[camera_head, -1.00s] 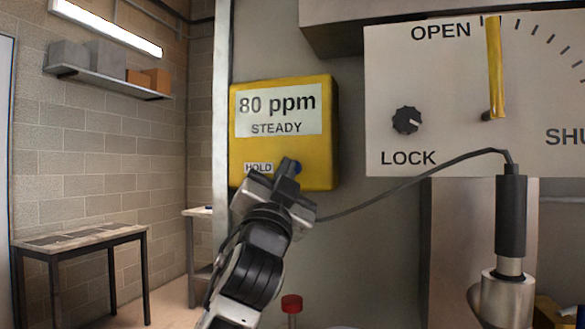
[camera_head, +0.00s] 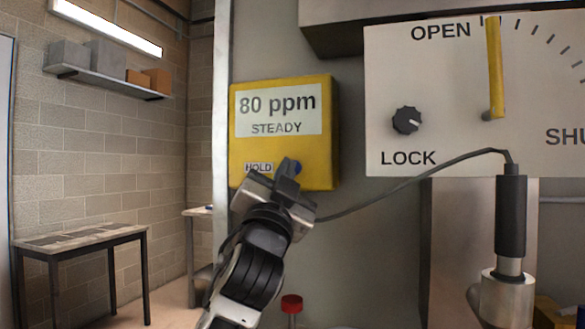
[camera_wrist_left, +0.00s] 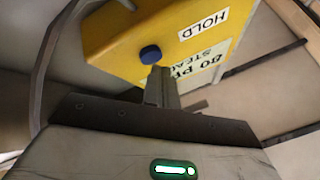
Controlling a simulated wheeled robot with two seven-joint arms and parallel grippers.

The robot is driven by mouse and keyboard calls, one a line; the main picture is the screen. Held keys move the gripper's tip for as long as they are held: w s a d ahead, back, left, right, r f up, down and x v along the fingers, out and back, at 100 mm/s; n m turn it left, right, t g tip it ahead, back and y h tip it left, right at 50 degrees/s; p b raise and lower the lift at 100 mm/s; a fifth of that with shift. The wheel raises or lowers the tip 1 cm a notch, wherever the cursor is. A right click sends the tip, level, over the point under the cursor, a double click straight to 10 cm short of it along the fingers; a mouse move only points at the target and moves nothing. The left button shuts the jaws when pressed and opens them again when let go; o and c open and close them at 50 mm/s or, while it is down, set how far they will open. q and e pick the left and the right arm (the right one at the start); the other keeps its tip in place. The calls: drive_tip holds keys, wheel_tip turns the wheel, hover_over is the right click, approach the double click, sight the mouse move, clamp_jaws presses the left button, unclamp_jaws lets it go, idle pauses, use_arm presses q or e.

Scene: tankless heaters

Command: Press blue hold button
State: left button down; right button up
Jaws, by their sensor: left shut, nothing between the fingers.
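The yellow gas meter box (camera_head: 331,130) hangs on the grey panel and its label reads "80 ppm STEADY". The blue hold button (camera_head: 297,166) is on its lower front, right of the "HOLD" label; the tip of my left gripper (camera_head: 287,168) partly covers it. In the left wrist view the blue button (camera_wrist_left: 150,54) shows round and dark blue on the yellow box (camera_wrist_left: 115,42). The shut fingertips of my left gripper (camera_wrist_left: 158,72) are right at its lower edge; I cannot tell whether they touch it. My right gripper is not in view.
A white panel (camera_head: 440,90) with a yellow lever (camera_head: 495,70) and a black lock knob (camera_head: 407,120) is on the right. A black cable (camera_head: 400,187) runs to a dark probe (camera_head: 511,215). A red cap (camera_head: 291,303) stands below my left gripper.

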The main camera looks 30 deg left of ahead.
use_arm(q)
drive_tip(key=shift+w, duration=0.1)
drive_tip(key=shift+w+a, duration=0.1)
drive_tip(key=shift+w, duration=0.35)
idle(0.4)
drive_tip(key=shift+s, duration=0.55)
drive_tip(key=s+d+p, duration=0.1)
drive_tip(key=s, duration=0.4)
drive_tip(key=shift+s+d, duration=0.3)
drive_tip(key=shift+s, duration=0.1)
